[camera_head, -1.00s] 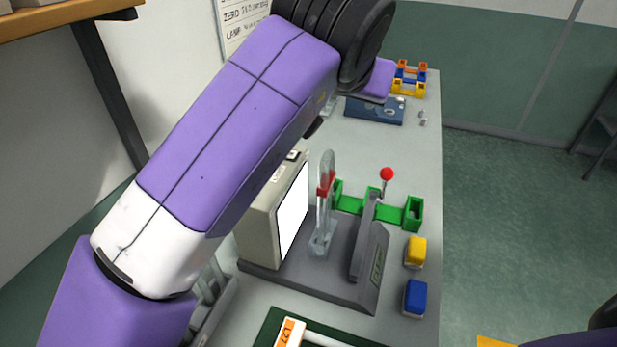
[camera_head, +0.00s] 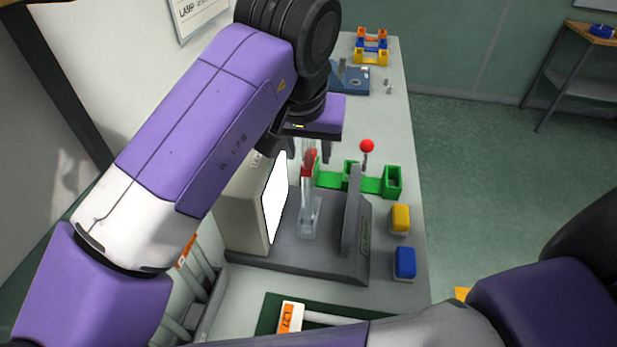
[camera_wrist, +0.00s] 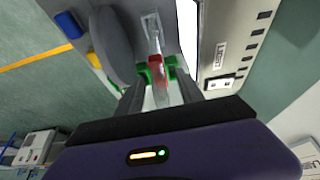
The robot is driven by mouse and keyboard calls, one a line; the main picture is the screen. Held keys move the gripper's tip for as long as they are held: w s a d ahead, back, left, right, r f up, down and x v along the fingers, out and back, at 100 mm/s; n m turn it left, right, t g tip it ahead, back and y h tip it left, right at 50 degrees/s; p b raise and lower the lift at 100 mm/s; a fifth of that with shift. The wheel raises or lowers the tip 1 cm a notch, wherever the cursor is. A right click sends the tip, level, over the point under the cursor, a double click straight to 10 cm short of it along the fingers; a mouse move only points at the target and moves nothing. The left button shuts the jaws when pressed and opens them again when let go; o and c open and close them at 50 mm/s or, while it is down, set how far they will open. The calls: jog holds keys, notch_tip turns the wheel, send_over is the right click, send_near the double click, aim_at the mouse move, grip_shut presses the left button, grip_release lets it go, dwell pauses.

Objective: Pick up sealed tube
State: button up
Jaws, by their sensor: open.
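My gripper (camera_head: 308,152) is open above the device, with one finger on each side of the tube's upper part. In the wrist view, the tube (camera_wrist: 158,72) runs between the two open fingers of my gripper (camera_wrist: 158,98). I cannot tell whether either finger touches it.
A beige box with a white screen (camera_head: 275,200) stands close to the tube's left. A grey upright plate (camera_head: 351,215), a green rack (camera_head: 371,185) and a red-knobbed lever (camera_head: 367,146) are to its right. Yellow (camera_head: 400,217) and blue (camera_head: 405,262) blocks sit near the table edge.

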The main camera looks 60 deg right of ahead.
aim_at(309, 185)
jog(key=shift+x, duration=1.9)
grip_shut()
